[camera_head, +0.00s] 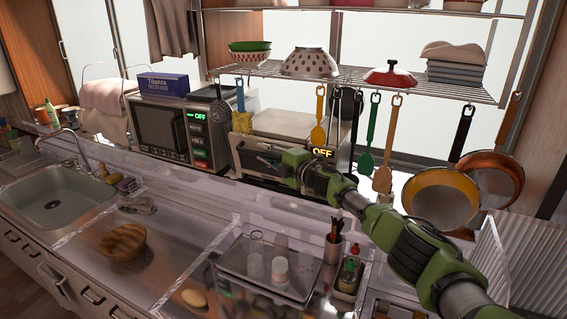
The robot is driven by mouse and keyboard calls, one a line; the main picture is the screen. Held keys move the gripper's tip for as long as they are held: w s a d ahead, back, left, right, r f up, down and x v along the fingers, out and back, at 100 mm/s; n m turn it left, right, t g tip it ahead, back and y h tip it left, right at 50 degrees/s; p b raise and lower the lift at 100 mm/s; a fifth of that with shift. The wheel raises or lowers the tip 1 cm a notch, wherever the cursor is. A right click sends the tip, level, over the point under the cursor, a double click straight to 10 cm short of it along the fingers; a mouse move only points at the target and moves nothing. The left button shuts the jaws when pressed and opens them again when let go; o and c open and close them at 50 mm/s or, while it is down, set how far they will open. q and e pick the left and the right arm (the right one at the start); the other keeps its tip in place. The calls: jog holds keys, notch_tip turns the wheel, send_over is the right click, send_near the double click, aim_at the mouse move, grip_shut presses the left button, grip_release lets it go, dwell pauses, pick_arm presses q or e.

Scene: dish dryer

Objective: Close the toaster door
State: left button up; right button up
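The toaster (285,123) is a low silver box on the back counter, right of the microwave. Its lit "OFF" display (322,153) shows at its right front. My green-and-black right arm comes in from the right. My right gripper (262,158) is in front of the toaster's front face and overlaps it in the picture. The gripper and arm hide much of the door, so I cannot tell how far open it stands or whether the gripper touches it. The fingers are too small and dark to judge their opening. My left gripper is not in view.
Utensils hang from the wire shelf (350,80) above, close to the arm, with pans (443,198) at the right. A microwave (165,132) stands left of the toaster. In front are a clear bin (268,267), a wooden bowl (124,242) and the sink (62,195).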

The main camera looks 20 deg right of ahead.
jog(key=v, duration=1)
jog(key=shift+s, duration=0.25)
jog(key=shift+r, duration=0.1)
jog(key=r+b+v, duration=0.2)
jog(key=b+v, duration=0.2)
jog(key=v, duration=1.1)
jog(key=shift+s+d, duration=0.25)
jog(key=shift+d, duration=0.05)
dwell(0.7)
jog(key=shift+r, duration=0.1)
